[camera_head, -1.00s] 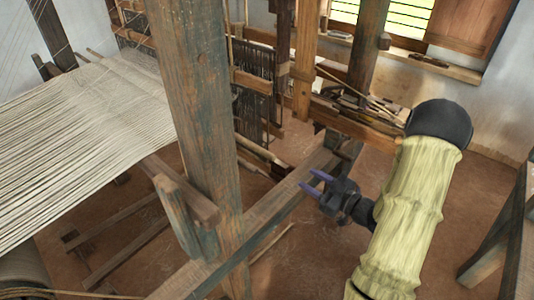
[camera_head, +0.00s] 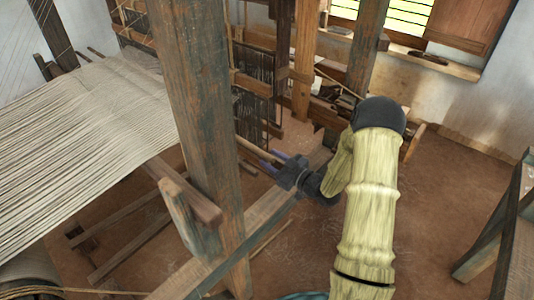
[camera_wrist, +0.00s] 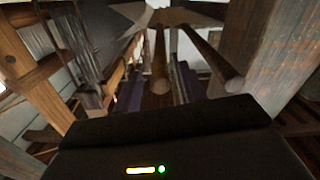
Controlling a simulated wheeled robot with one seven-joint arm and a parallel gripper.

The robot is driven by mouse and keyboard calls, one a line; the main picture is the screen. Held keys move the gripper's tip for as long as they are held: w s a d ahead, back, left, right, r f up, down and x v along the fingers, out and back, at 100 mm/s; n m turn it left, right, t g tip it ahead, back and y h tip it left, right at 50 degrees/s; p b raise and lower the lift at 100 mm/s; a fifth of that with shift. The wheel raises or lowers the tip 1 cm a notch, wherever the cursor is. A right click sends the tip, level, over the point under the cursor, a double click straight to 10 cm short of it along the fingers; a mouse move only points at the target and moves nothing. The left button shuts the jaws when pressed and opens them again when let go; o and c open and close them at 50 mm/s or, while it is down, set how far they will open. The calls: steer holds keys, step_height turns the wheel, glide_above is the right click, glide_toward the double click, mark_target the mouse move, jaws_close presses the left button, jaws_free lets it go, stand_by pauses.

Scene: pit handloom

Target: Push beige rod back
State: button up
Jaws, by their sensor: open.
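A beige rod (camera_head: 252,148) slants down from the loom frame behind the thick post, with its near end at my gripper. In the wrist view, a rod with a round end (camera_wrist: 160,82) lies between my two purple fingers and points toward the camera; it looks like the same rod. My gripper (camera_head: 270,157) is open just right of the post, its fingertips around or close to the rod's end. It also shows in the wrist view (camera_wrist: 158,88). I cannot tell whether a finger touches the rod.
A thick wooden post (camera_head: 205,120) stands left of my gripper, and a long beam (camera_head: 265,215) runs below it. Stretched pale warp threads (camera_head: 85,130) lie to the left. A second slanted rod (camera_wrist: 212,58) shows right of the first.

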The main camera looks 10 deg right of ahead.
steer(key=shift+x, duration=1.3)
jaws_close()
steer(key=shift+s+a+f, duration=0.1)
steer(key=shift+a, duration=0.2)
steer(key=shift+s+a+b, duration=0.6)
steer(key=shift+s+a, duration=0.3)
steer(key=shift+a, duration=0.2)
jaws_free()
steer(key=shift+s+a, duration=0.1)
